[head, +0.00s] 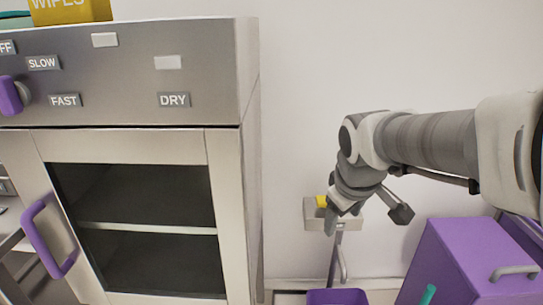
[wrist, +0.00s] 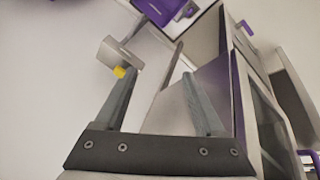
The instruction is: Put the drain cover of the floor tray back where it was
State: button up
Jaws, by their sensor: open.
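My gripper (wrist: 154,74) is open in the wrist view, with two grey fingers spread and nothing between them. In the head view my gripper (head: 331,224) points down in front of a small grey wall box. I cannot make out the drain cover in either view. A pale low edge (head: 289,298) at the bottom of the head view may be part of the floor tray. Most of the floor is cut off below the frame.
A large purple container (head: 462,265) with a grey handle is at right. The steel cabinet (head: 222,145) with a glass door fills the left. White wall lies between.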

jog(key=w+a+f+n+g, duration=0.1)
jog(key=w+a+f+n, duration=0.1)
jog(key=w+f+n, duration=0.85)
jog(key=w+a+f+n+h, duration=0.1)
jog(key=w+f+n, duration=0.1)
jog(key=w+f, duration=0.6)
jog(key=w+a+f+n, duration=0.2)
jog(key=w+f, duration=0.3)
jog(key=f, duration=0.5)
notch_tip(320, 180, down, 18)
jog(key=a+n, duration=0.2)
jog(key=n, duration=0.4)
jog(key=s+f+n, duration=0.4)
jog(key=f, duration=0.7)
jog(key=s+a+f+n+g+p, duration=0.1)
jog(key=s+f+n, duration=0.3)
jog(key=f, duration=0.6)
jog(key=shift+a+f, duration=0.2)
jog(key=shift+f, duration=0.15)
jog(key=shift+f, duration=0.1)
